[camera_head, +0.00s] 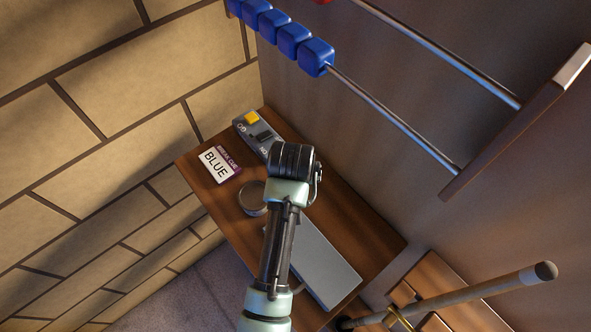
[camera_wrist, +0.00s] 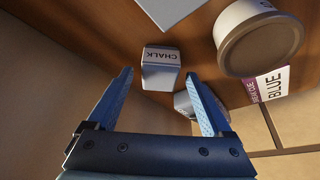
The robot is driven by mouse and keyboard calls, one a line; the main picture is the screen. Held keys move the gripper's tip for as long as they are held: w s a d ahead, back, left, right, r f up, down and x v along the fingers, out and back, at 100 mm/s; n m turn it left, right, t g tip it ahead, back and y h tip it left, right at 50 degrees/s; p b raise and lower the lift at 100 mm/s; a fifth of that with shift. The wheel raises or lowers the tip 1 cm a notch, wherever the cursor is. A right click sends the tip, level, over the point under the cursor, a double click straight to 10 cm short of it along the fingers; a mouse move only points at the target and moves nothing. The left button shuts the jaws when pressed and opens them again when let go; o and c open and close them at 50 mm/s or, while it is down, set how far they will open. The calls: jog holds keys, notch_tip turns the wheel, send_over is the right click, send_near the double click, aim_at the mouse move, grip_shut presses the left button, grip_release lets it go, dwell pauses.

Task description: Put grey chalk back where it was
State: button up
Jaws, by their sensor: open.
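A small grey block labelled CHALK (camera_wrist: 160,76) stands on the wooden surface in the wrist view, ahead of the gap between my fingers. My gripper (camera_wrist: 161,80) is open and empty, with one blue finger on each side of the block's line and apart from it. In the head view my gripper's end hides the block.
On the wooden top (camera_head: 370,232) are a round tin (camera_head: 252,197), a grey flat box (camera_head: 325,268) and a grey device with a yellow button (camera_head: 258,130). A rail with blue beads (camera_head: 295,40) hangs above. A cue (camera_head: 480,291) juts in at lower right.

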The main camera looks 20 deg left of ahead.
jog(key=v, duration=0.9)
jog(key=shift+r, duration=0.3)
jog(key=shift+s+d, duration=0.15)
